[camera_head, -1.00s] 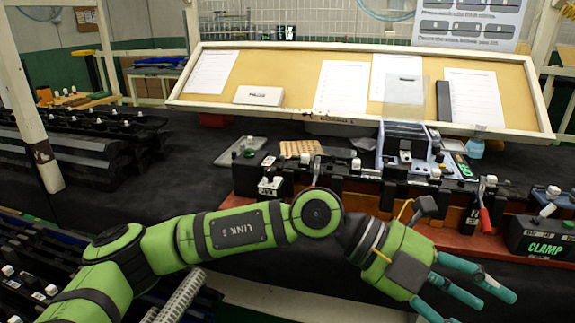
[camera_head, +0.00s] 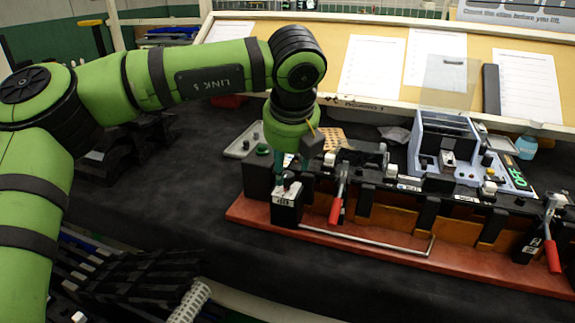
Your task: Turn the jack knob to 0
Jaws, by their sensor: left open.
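A black box (camera_head: 286,208) with a small white label stands at the left front of the fixture on the red base. A pale knob (camera_head: 291,185) is on its top; I take this for the jack knob, but its setting is too small to read. My left gripper (camera_head: 289,172) points down from above, its teal fingers at the knob and partly hiding it. It is open; I cannot tell whether the fingers touch the knob.
A red-handled toggle clamp (camera_head: 340,194) stands just right of the box, and another (camera_head: 552,236) is at the far right. A bent metal rod (camera_head: 380,248) runs along the red base (camera_head: 470,272). A blue-grey device (camera_head: 446,140) and a clear bottle (camera_head: 526,146) are behind.

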